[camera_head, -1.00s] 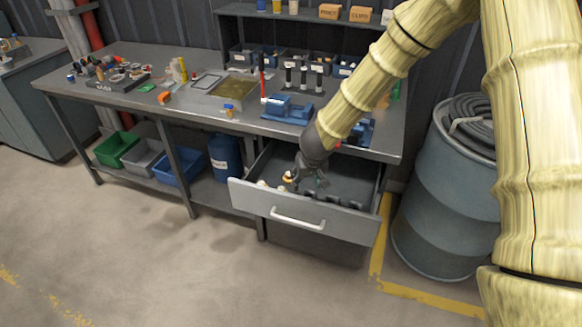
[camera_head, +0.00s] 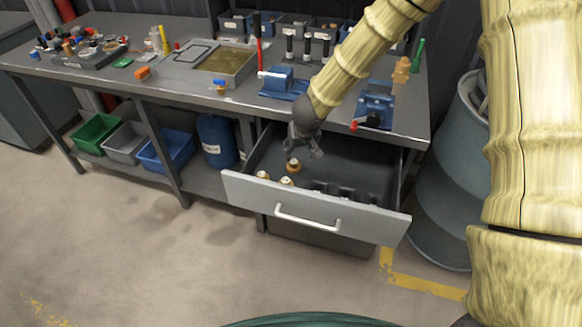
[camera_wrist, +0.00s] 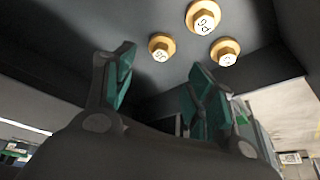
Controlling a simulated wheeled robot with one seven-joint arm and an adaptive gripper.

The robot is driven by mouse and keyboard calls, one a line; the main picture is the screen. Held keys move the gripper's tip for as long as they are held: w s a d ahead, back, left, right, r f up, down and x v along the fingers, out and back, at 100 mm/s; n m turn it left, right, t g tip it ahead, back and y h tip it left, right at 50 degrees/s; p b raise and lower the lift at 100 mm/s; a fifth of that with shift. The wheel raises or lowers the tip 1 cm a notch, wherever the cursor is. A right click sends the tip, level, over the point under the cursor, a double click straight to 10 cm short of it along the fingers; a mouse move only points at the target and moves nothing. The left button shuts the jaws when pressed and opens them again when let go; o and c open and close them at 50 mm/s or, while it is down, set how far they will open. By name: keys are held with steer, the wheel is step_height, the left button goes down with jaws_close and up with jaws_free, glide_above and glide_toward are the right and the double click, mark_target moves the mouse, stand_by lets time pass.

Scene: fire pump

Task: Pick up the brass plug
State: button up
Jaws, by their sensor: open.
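Three brass plugs with pale, marked tops sit in the left part of the open drawer (camera_head: 350,183). The rear brass plug (camera_head: 294,165) is closest to my gripper; the left one (camera_head: 263,175) and front one (camera_head: 287,181) are near the drawer front. In the wrist view three plugs show beyond the fingers: the upper plug (camera_wrist: 203,17), the left plug (camera_wrist: 162,46) and the right plug (camera_wrist: 225,52). My gripper (camera_head: 304,153) is over the drawer, its green-padded fingers (camera_wrist: 160,80) apart and empty. It appears above and apart from the plugs.
The drawer's raised grey front, with a white handle (camera_head: 308,219), stands in front of the plugs. Dark holders (camera_head: 340,192) line its right part. The workbench edge is just behind and above, carrying a blue vise (camera_head: 375,108) and a blue fixture (camera_head: 284,83). A barrel (camera_head: 450,170) stands right.

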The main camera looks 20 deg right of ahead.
mark_target(294, 163)
steer(key=b+x, duration=0.1)
steer(key=x, duration=0.4)
steer(key=shift+w+f, duration=0.25)
steer(key=shift+f, duration=0.1)
steer(key=shift+w+a+x, duration=0.1)
steer(key=shift+w+x, duration=0.05)
steer(key=shift+x, duration=1.25)
steer(key=shift+w+a+x, duration=0.15)
steer(key=shift+x, duration=1.25)
steer(key=shift+r, duration=0.1)
steer(key=shift+c, duration=0.3)
steer(key=shift+s, duration=0.1)
jaws_close()
